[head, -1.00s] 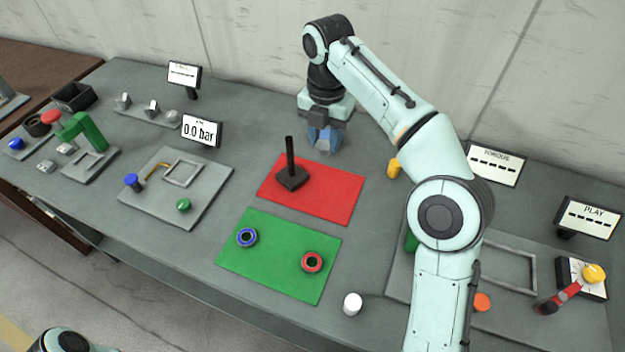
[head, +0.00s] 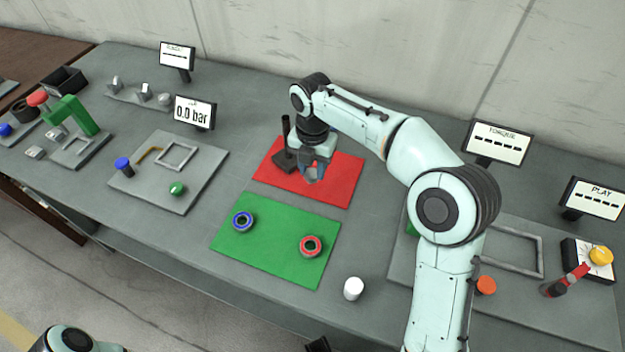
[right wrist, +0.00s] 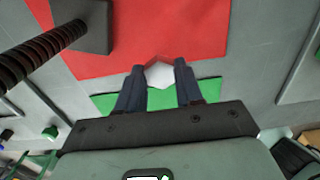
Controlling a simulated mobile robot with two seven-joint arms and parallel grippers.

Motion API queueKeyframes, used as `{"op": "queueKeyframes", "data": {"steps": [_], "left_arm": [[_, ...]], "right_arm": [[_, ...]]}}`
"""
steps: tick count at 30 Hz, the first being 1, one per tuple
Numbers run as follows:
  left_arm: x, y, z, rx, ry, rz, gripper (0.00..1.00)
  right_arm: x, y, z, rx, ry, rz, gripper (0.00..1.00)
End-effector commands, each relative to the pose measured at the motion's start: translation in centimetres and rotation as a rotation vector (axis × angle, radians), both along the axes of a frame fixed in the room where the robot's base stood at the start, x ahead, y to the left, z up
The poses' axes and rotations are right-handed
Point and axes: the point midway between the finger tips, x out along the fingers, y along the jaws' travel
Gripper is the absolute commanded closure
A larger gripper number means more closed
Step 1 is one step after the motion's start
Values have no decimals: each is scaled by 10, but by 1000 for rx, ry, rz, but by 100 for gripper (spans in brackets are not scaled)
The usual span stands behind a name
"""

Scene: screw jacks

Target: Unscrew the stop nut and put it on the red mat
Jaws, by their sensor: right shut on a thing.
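My right gripper (head: 312,176) is over the red mat (head: 342,187), right of the black threaded post (head: 286,130) on its dark square base. In the right wrist view its fingers (right wrist: 160,78) are shut on a pale hexagonal nut (right wrist: 160,74), the stop nut. The nut is apart from the post, whose threads (right wrist: 40,55) show at the upper left there. I cannot tell how high the nut is above the mat. In the head view the gripper hides most of the nut. My left gripper is not seen; only part of my left arm shows at the bottom left.
A green mat (head: 270,255) lies in front, with a blue ring (head: 242,222) and a red ring (head: 311,246). A white cylinder (head: 353,289) stands right of it. A grey plate (head: 205,185) with knobs lies to the left. Bare table lies behind the red mat.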

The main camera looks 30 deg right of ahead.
Motion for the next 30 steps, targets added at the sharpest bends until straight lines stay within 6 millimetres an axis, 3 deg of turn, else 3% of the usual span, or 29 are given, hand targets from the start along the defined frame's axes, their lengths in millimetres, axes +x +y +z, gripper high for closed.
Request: {"op": "queueKeyframes", "data": {"steps": [12, 23, 24, 26, 30], "left_arm": [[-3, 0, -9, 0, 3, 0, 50], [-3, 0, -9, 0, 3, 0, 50], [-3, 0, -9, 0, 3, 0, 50], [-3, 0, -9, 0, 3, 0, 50], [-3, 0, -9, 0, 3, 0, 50]], "right_arm": [[0, 0, -45, 0, 0, 1, 100], [0, 0, -48, 0, -1, 0, 100], [0, 0, -48, 0, -1, 0, 58], [0, 0, -48, 0, -1, 0, 39], [0, 0, -48, 0, -1, 0, 39]]}}
